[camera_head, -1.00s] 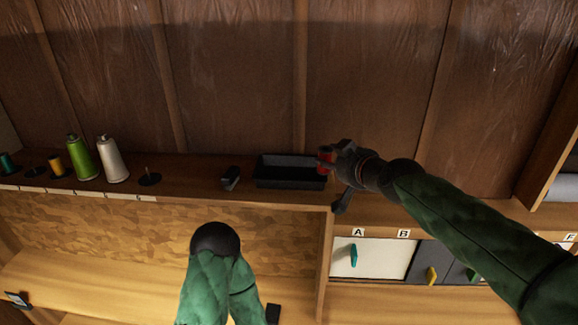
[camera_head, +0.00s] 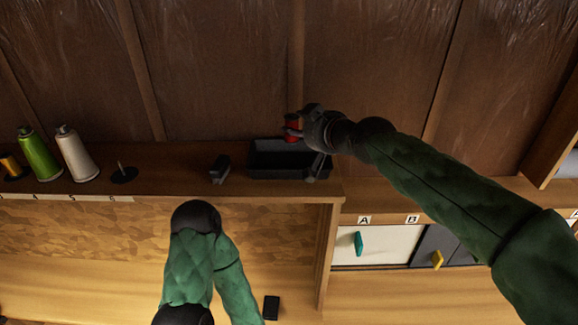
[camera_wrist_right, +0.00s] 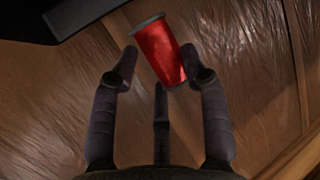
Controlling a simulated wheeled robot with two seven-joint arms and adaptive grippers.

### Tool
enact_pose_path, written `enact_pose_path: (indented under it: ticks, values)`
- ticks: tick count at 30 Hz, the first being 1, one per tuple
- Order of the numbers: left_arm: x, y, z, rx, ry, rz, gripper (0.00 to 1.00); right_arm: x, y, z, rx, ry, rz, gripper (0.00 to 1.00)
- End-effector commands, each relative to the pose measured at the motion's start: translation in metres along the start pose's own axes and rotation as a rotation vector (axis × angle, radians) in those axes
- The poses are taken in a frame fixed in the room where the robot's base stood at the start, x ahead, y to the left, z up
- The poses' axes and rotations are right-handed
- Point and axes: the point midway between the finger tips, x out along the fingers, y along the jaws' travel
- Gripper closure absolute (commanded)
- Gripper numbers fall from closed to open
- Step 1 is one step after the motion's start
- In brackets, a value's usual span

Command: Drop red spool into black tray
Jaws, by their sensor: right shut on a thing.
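The red spool (camera_head: 292,127) is held by my right gripper (camera_head: 299,125), which is shut on it. In the right wrist view the red spool (camera_wrist_right: 160,52) sits tilted between the fingertips of the right gripper (camera_wrist_right: 160,75). The black tray (camera_head: 290,174) lies on the wooden shelf. In the head view the spool appears over the tray's back edge; its exact height cannot be told. A dark edge, likely the black tray (camera_wrist_right: 85,12), shows at the upper left of the wrist view. My left arm shows, but its gripper is not visible.
A small dark object (camera_head: 220,169) stands left of the tray. The wooden wall (camera_head: 215,75) rises behind the shelf.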

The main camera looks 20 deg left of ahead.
Motion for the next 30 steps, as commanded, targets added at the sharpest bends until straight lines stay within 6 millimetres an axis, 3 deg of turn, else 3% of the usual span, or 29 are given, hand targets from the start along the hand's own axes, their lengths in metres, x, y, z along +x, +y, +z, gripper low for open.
enact_pose_path:
  ticks: [6, 14, 15, 18, 30]
  values:
    - [0.014, -0.005, 0.000, 0.000, -0.001, 0.000, 0.60, 0.006, 0.001, 0.017, 0.001, 0.003, 0.001, 0.76]
    - [0.013, -0.005, 0.000, 0.000, -0.001, 0.000, 0.60, 0.006, 0.001, 0.018, 0.001, 0.003, 0.001, 0.76]
    - [0.013, -0.005, 0.000, 0.000, -0.001, 0.000, 0.60, 0.006, 0.001, 0.018, 0.001, 0.003, 0.001, 0.51]
    - [0.013, -0.005, 0.000, 0.000, 0.000, 0.000, 0.60, 0.006, 0.001, 0.018, 0.001, 0.003, 0.001, 0.27]
    - [0.013, -0.005, 0.000, 0.000, 0.000, 0.000, 0.60, 0.003, 0.001, 0.017, 0.001, 0.003, 0.001, 0.27]
